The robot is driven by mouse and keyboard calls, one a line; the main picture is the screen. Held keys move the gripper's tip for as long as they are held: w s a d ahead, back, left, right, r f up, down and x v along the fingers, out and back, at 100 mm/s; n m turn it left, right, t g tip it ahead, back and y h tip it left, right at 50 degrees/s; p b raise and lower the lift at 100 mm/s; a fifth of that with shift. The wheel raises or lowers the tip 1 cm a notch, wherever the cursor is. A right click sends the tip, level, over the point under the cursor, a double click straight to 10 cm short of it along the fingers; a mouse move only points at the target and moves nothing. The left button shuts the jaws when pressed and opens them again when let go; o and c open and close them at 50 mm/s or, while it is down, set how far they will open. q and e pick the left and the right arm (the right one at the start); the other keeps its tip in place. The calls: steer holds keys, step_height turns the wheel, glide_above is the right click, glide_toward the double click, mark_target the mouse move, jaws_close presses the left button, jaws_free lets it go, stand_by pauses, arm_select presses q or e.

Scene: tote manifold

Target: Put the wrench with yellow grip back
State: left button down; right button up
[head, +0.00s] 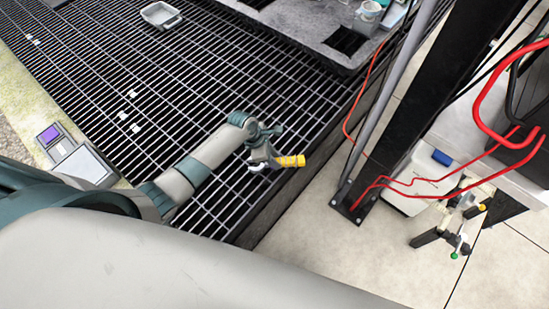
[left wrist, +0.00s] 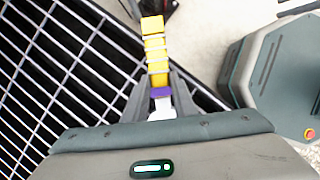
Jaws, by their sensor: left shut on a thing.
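The wrench with the yellow grip (head: 290,161) is in my left gripper (head: 262,158), above the dark metal grating. Its yellow handle points right in the head view, toward the grating's edge. In the left wrist view the yellow grip (left wrist: 155,50) points away from my left gripper (left wrist: 160,98). A purple band and a pale metal part of the wrench show between the fingers, and the gripper is shut on it. The wrench's far metal end is mostly hidden by the gripper. My right gripper is not clearly in view.
The slatted grating (head: 150,100) fills the left and middle. A grey tray (head: 161,14) lies at the top. A dark post (head: 400,130) with red cables stands at the right. A purple-topped item (head: 49,135) lies at the left edge.

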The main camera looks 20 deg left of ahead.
stand_by(0.5)
arm_select(q)
steer(key=shift+f, duration=0.6)
steer(key=c, duration=1.4)
jaws_free()
